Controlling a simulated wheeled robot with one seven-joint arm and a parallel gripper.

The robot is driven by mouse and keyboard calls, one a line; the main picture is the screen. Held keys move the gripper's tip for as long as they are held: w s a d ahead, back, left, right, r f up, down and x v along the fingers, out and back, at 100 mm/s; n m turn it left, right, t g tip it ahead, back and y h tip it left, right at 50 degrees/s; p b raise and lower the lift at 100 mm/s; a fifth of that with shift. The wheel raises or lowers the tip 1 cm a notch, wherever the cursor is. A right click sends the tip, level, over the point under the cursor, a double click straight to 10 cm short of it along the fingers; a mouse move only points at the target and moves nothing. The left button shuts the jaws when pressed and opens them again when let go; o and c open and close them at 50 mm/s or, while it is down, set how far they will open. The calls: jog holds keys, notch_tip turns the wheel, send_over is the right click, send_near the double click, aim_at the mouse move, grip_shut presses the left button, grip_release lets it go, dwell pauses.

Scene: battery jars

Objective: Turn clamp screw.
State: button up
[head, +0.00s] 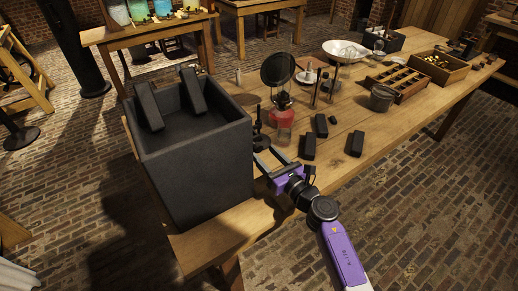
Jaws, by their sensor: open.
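A small dark upright fitting (260,130) stands on the wooden table just right of the large dark grey open box (205,170). It may carry the clamp screw, but it is too small and dark to tell. My gripper (265,154) is open, with its two fingers pointing up-left toward the base of this fitting, close to the box's right wall. I see nothing held between the fingers. Whether a finger touches the fitting cannot be told. Two dark plates (149,106) (193,91) stand tilted inside the box.
A red-based glass vessel (281,122) stands behind my gripper, below a round dark disc (278,69). Several black blocks (309,146) lie to its right. A grey pot (382,97), a compartment tray (398,82) and a white bowl (346,51) stand farther back. The table's front right is clear.

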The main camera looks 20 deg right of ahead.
aim_at(260, 149)
jog(key=shift+b+x, duration=0.35)
jog(key=shift+x, duration=1.75)
jog(key=shift+c, duration=0.2)
grip_shut()
